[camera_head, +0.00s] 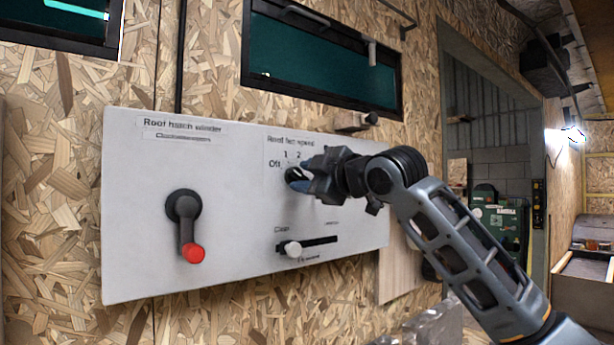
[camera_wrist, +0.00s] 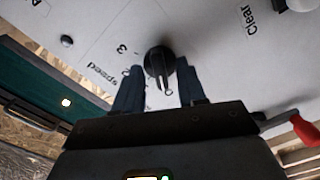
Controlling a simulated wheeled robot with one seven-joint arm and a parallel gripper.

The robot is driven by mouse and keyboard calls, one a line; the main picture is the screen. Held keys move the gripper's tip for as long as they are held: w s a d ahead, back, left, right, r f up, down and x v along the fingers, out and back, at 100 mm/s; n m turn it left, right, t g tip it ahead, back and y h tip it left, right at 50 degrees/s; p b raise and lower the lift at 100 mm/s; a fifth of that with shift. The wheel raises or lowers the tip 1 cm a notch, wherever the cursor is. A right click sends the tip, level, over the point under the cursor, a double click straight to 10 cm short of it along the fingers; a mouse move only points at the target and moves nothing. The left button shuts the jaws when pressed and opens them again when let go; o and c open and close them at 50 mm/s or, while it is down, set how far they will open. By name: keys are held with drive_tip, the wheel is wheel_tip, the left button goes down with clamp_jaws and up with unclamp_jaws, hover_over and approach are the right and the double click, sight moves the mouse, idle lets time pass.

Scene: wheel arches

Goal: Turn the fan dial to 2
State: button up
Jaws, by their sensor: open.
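The fan dial (camera_wrist: 158,58) is a round black knob with a raised grip on the white panel (camera_head: 232,238), under the "Roof fan speed" label. In the wrist view it sits between the two dark fingers of my gripper (camera_wrist: 160,70), which is open with one finger on each side. I cannot tell whether either finger touches it. The printed 3 and part of the 2 show beside the dial in the wrist view. In the head view my gripper (camera_head: 300,180) covers most of the dial, with Off, 1 and 2 showing around it. The dial's setting cannot be read clearly.
On the same panel, a crank with a red knob (camera_head: 192,252) is at the left. A slider with a pale knob (camera_head: 292,248) lies below the dial. A small dark latch (camera_head: 355,122) is at the panel's top edge, under a window (camera_head: 330,62).

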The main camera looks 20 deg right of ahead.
clamp_jaws()
idle(0.3)
drive_tip(key=shift+m, duration=0.3)
drive_tip(key=m+p, duration=0.2)
drive_tip(key=m, duration=0.1)
drive_tip(key=shift+a+m+p, duration=0.1)
drive_tip(key=shift+m+p, duration=0.2)
drive_tip(key=m+p, duration=0.2)
drive_tip(key=m, duration=0.2)
drive_tip(key=shift+p, duration=0.4)
drive_tip(key=m+p, duration=0.2)
drive_tip(key=m, duration=0.2)
drive_tip(key=shift+m+p, duration=1.3)
drive_tip(key=shift+m, duration=0.4)
drive_tip(key=shift+f, duration=0.1)
